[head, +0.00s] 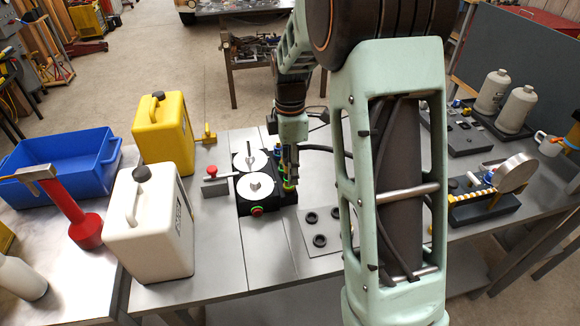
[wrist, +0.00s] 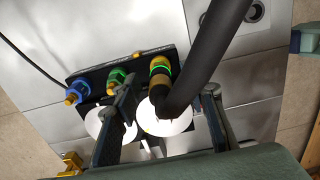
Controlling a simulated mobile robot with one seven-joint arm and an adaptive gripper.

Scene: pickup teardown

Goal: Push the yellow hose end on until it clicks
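A black hose (wrist: 205,55) curves down to a tan-yellow end (wrist: 157,87) in the wrist view. That end meets the yellow-banded port (wrist: 160,62) on the black block, and a green ring glows at the joint. I cannot tell how deep it sits. My gripper (wrist: 168,108) has its two dark fingers wide apart, one each side of the hose, with gaps visible; it looks open. In the head view my gripper (head: 290,165) is low at the right side of the black unit (head: 262,208), partly hiding the ports.
Beside the yellow port are a green port (wrist: 115,78) and a blue port (wrist: 78,90). Two white discs (head: 255,186) lie on the unit. White jug (head: 150,225), yellow jug (head: 163,130) and blue bin (head: 60,165) stand left. A plate with dark rings (head: 322,222) lies right.

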